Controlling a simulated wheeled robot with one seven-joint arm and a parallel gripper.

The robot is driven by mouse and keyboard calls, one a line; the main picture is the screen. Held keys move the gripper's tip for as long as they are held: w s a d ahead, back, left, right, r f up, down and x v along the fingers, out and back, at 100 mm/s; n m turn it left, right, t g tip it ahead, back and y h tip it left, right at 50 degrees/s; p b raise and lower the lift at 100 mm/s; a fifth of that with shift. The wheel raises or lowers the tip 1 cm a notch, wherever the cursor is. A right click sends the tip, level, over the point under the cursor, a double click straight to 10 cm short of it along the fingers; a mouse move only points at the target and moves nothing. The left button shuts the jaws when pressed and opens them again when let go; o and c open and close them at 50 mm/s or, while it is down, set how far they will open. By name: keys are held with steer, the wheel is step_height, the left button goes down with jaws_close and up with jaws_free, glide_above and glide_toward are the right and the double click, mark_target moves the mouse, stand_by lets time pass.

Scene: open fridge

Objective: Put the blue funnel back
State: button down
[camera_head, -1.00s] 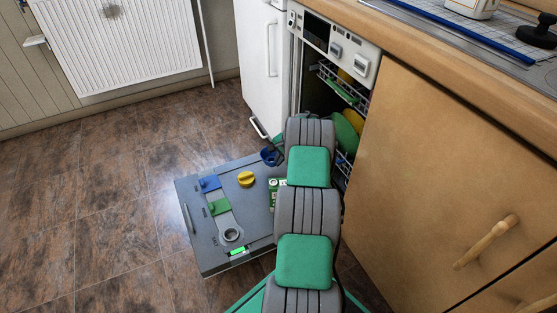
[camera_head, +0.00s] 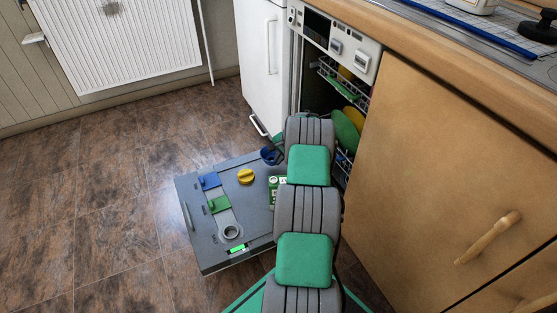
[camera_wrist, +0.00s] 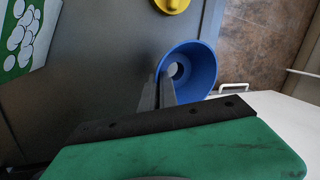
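The blue funnel (camera_head: 270,157) shows beside my arm at the far right corner of the open dishwasher door. In the wrist view the funnel (camera_wrist: 205,66) is close, with its wide mouth facing the camera and its hole visible. My gripper (camera_wrist: 158,88) is at the funnel's left rim, with one finger inside the mouth and one outside. The fingers look closed on the funnel wall. I cannot tell whether the funnel touches the door. In the head view my arm hides the fingers.
The lowered dishwasher door (camera_head: 200,247) carries a yellow cap (camera_head: 246,176), blue and green tabs, and a green-and-white box (camera_head: 277,190). Racks with dishes stand in the dishwasher to the right. A white fridge (camera_head: 262,60) is behind. The floor at left is clear.

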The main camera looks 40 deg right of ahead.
steer(key=shift+f+b, duration=0.95)
steer(key=shift+f, duration=0.3)
steer(key=c, duration=1.6)
jaws_free()
steer(key=shift+o, duration=0.2)
steer(key=p+v, duration=0.4)
steer(key=v, duration=0.3)
steer(key=shift+r, duration=0.35)
steer(key=shift+s, duration=0.15)
